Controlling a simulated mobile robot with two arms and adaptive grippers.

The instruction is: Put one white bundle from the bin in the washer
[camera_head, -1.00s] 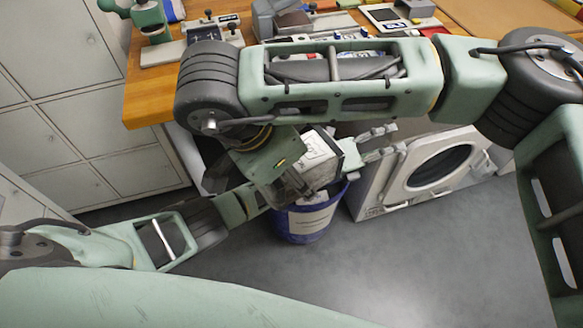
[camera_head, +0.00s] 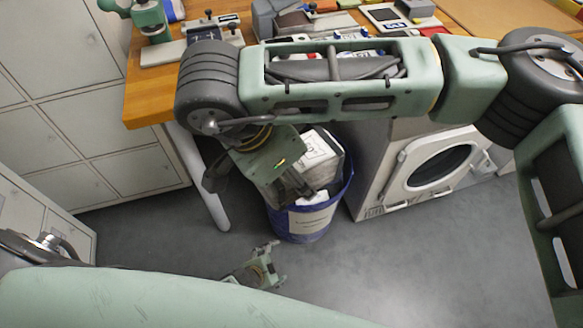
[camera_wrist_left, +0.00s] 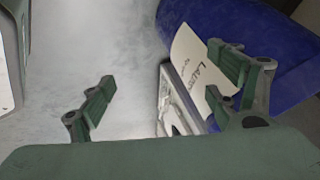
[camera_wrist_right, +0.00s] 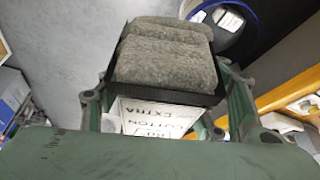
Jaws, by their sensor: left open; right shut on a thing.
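The blue bin (camera_head: 300,225) stands on the floor, with a white label on its side. My right gripper (camera_head: 298,190) is shut on a boxy bundle (camera_head: 338,158) over the bin's mouth. In the right wrist view the bundle (camera_wrist_right: 165,55) is grey and fuzzy, with a dark band and a white label with lettering. The washer (camera_head: 375,185) stands right of the bin, its round door (camera_head: 440,167) facing forward; I cannot tell if it is ajar. My left gripper (camera_head: 265,268) is open and empty, low in front of the bin; the bin (camera_wrist_left: 235,40) fills its wrist view's upper right.
A wooden bench (camera_head: 150,97) with several tools and devices runs along the back; its white leg (camera_head: 203,180) stands left of the bin. Grey lockers (camera_head: 75,110) line the left. My right arm hides part of the bench. The floor (camera_head: 390,265) before the washer is clear.

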